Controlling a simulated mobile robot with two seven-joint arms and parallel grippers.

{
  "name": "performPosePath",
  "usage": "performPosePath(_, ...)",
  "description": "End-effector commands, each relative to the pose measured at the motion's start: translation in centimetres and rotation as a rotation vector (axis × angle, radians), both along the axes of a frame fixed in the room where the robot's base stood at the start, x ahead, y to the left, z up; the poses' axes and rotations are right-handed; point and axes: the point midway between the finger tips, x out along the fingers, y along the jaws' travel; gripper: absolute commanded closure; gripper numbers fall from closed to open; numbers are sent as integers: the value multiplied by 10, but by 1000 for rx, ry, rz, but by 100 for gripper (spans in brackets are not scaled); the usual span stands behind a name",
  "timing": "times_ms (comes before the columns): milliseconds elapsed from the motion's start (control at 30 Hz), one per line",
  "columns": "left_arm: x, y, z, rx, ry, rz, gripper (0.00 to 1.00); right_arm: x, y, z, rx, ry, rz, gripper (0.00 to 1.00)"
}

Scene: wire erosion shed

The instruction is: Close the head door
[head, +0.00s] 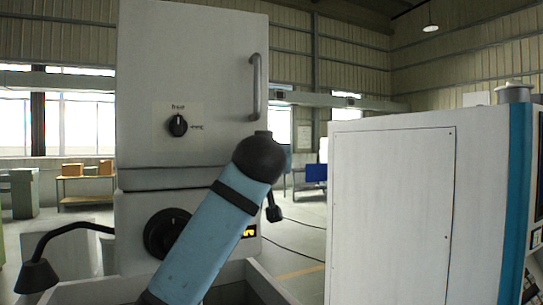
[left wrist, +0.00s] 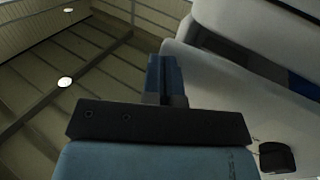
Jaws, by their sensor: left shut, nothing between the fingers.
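The head door (head: 215,60) is a tall pale panel on the machine's upper part, with a grey vertical bar handle (head: 257,86) near its right edge. From the front I cannot tell how far it stands open. In the left wrist view, my left gripper (left wrist: 166,65) is shut and empty, its blue fingers together. Pale machine panels (left wrist: 235,95) lie beyond and right of the fingers; which is the door is unclear. My blue arm crosses the lower machine in the head view, and no fingers show there. My right gripper is in neither view.
A black selector knob (head: 178,125) is on the upper panel and a larger black dial (head: 167,233) below. Black levers stick out at lower left (head: 37,275) and right (head: 273,213). A white cabinet (head: 390,210) stands at the right, with a floor gap between.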

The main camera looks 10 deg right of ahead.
Motion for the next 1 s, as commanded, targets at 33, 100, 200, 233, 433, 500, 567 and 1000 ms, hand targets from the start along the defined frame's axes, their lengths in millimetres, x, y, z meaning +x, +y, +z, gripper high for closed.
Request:
performPosePath(33, 7, 1, 1, 0, 4, 1, 100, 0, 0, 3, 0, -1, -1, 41)
performPosePath(100, 15, 3, 1, -1, 3, 1, 100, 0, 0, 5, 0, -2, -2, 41)
performPosePath(200, 24, 5, 0, 0, 2, 0, 100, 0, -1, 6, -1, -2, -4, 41)
performPosePath(233, 26, 6, 0, -1, 2, 0, 100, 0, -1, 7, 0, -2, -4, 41)
performPosePath(433, 36, 9, 0, -1, 0, 0, 100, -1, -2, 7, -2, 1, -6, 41)
performPosePath(500, 38, 10, 1, -1, -1, 1, 100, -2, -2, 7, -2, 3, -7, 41)
performPosePath(567, 38, 10, 1, -1, -2, 1, 100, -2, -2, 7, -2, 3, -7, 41)
performPosePath(1000, 39, 12, 5, -2, -8, 4, 100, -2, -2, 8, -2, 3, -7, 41)
